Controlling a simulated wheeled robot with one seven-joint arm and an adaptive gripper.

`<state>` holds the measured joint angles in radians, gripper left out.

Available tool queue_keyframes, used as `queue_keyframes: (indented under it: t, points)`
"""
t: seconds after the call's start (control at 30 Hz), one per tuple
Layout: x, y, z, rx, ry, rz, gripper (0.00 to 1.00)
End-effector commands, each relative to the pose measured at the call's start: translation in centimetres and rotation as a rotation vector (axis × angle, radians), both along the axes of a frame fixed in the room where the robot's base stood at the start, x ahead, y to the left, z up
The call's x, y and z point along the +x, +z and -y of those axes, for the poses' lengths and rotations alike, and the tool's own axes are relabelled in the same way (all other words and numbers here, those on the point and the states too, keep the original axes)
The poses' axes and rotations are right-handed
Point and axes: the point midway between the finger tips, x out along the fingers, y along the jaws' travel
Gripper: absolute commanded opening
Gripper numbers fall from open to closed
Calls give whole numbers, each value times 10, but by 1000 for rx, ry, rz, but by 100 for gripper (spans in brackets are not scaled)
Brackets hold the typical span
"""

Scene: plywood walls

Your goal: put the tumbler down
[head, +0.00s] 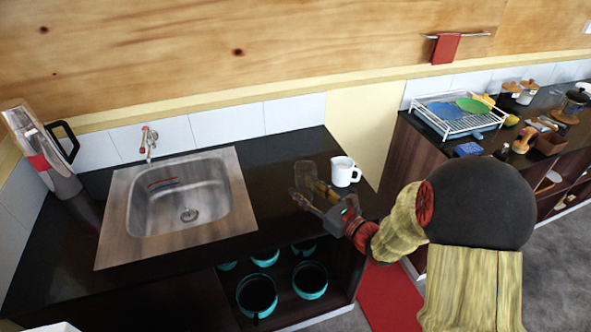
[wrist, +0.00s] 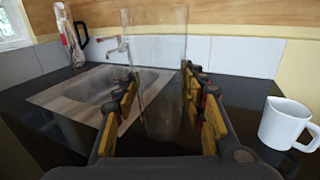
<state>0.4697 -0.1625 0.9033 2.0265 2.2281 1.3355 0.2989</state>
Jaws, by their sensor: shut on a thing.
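The tumbler is a tall clear glass (wrist: 158,90), upright between my fingers in the wrist view. It shows faintly in the head view (head: 303,176), over the dark counter (head: 272,215) between the sink and a white mug. My gripper (head: 317,192) is shut on the tumbler, with yellow-padded fingers on both sides of it in the wrist view (wrist: 162,98). The tumbler's base is low over the counter; I cannot tell whether it touches.
The white mug (head: 344,171) stands close to the right of the tumbler; it also shows in the wrist view (wrist: 287,124). The sink (head: 185,200) is to the left. A flask (head: 42,150) stands at the far left. Some counter in front of the sink's right side is bare.

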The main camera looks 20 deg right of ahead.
Motion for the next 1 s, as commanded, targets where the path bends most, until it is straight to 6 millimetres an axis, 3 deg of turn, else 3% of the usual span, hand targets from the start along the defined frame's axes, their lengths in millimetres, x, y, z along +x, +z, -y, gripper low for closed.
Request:
queue_keyframes:
  t: [0.17,0.53,0.7,1.0]
  points:
    - [9,-4,-4,2,-15,-2,10]
    - [86,-42,-32,2,-13,-1,10]
    - [107,-73,-39,2,-14,-3,10]
    - [123,-90,-43,2,-16,-1,10]
